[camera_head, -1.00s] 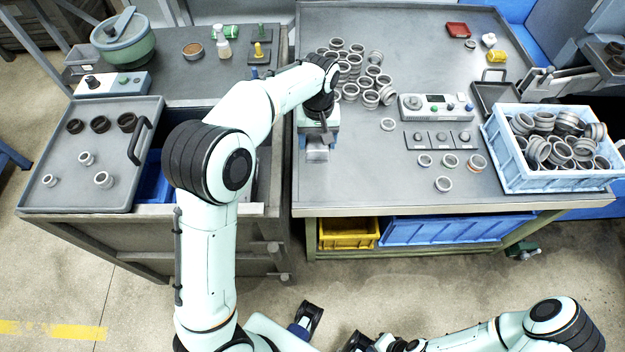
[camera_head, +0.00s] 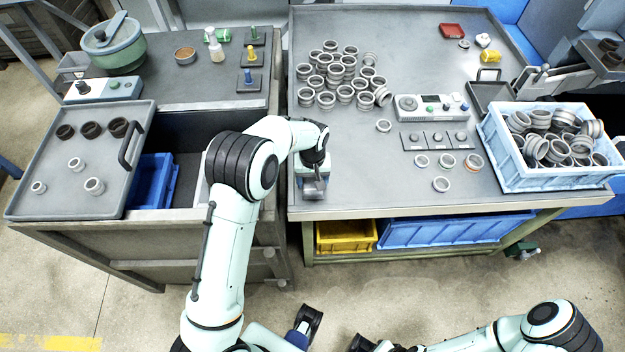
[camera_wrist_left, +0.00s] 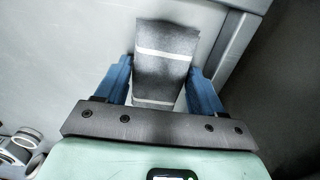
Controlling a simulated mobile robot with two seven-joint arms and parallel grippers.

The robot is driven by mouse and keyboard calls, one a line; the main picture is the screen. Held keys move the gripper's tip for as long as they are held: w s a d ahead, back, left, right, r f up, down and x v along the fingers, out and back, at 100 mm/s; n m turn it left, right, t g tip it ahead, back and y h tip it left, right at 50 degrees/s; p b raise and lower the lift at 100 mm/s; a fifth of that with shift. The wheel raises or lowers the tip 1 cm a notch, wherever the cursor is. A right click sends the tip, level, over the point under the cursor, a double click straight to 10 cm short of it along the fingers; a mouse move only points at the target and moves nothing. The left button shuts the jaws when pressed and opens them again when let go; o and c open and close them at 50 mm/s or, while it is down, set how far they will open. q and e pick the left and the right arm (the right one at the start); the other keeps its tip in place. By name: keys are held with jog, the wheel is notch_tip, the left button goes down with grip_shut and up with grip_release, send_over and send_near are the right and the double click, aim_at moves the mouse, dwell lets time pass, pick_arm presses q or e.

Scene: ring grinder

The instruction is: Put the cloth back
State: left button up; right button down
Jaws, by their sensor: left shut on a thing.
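The cloth (camera_wrist_left: 165,65) is grey with pale stripes and sits between the blue fingers of my left gripper (camera_wrist_left: 163,88) in the left wrist view. The gripper is shut on it. In the head view my left gripper (camera_head: 313,182) points down by the front left corner of the right-hand workbench (camera_head: 350,170). A small grey end of the cloth (camera_head: 314,190) shows below it there. I cannot tell whether the cloth touches the bench top.
Many metal rings (camera_head: 340,80) stand at the bench's back left. A control box (camera_head: 430,107) and a blue crate of rings (camera_head: 545,170) are to the right. A grey tray (camera_head: 70,185) lies on the left cart beside a blue bin (camera_head: 152,182).

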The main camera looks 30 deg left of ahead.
aim_at(313, 181)
pick_arm(q)
jog(key=shift+f, duration=0.25)
jog(key=shift+f, duration=0.15)
jog(key=o, duration=0.7)
jog(key=shift+r, duration=0.35)
notch_tip(313, 181, up, 12)
jog(key=shift+f+p, duration=0.1)
jog(key=shift+p, duration=0.45)
jog(key=shift+s+f, duration=0.1)
